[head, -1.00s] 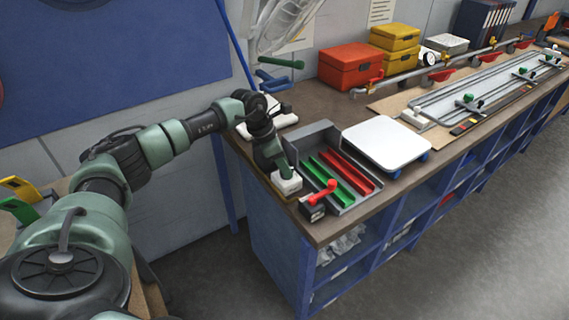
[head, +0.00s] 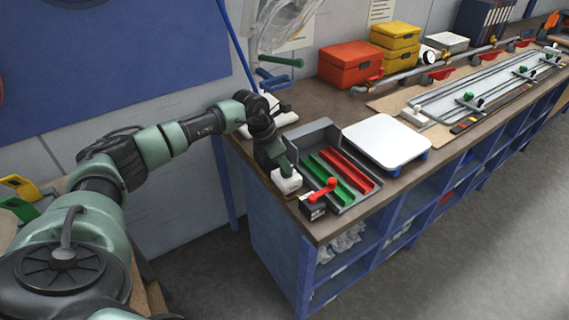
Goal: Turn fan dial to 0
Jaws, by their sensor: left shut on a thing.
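A small white box (head: 287,181) stands at the near left end of the bench. My left gripper (head: 283,167) reaches down onto its top from the left and is shut there on a small part, which seems to be the fan dial. The fingers hide the dial, so I cannot read its setting. A pale wire cage, likely the fan's (head: 283,25), shows at the top edge above the back of the bench and is cut off. My right gripper is out of view.
Right beside the white box is a black block with a red lever (head: 318,198). Behind it lies a grey tray (head: 318,134) with green and red bars, then a white platform (head: 386,142). Red (head: 350,65) and yellow (head: 395,35) boxes stand along the wall.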

